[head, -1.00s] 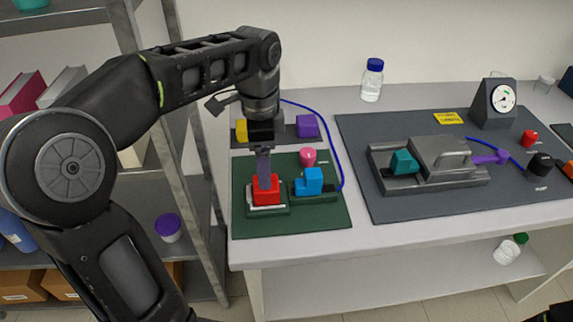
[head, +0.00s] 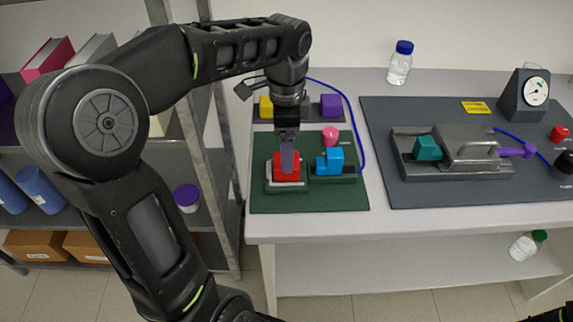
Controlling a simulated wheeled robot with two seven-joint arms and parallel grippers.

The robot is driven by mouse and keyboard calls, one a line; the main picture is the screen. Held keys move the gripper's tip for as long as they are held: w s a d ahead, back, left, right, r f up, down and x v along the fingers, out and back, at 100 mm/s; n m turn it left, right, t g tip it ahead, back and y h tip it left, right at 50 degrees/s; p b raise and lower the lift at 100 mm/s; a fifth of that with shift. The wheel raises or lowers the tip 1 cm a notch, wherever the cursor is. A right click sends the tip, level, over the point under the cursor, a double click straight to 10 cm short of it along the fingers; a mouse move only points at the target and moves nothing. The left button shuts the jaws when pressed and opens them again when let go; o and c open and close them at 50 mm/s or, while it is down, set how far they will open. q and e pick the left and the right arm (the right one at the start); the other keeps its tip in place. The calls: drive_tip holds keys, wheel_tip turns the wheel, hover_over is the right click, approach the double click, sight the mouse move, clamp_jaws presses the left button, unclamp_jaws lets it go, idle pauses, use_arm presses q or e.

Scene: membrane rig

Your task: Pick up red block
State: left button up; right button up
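The red block (head: 287,167) sits in a grey-green holder (head: 286,187) on the green mat (head: 330,200). My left gripper (head: 288,158) points straight down over the red block, with its fingers at the block's upper part and partly covering it. From this angle I cannot tell whether the fingers are closed on the block or only beside it.
A blue block (head: 329,160) in its own holder stands just right of the red block, with a pink knob (head: 331,136) behind. Yellow (head: 266,107) and purple (head: 331,105) blocks stand on a grey strip at the back. A metal rig (head: 455,155) lies on the dark mat to the right.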

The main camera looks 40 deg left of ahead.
use_arm(q)
wheel_tip(320, 180, down, 5)
drive_tip(key=shift+d+f+p, duration=0.1)
drive_tip(key=shift+p, duration=0.35)
drive_tip(key=shift+c, duration=0.2)
drive_tip(key=c, duration=1.6)
wheel_tip(320, 180, up, 10)
drive_tip(key=shift+r+b, duration=0.1)
drive_tip(key=shift+b, duration=0.25)
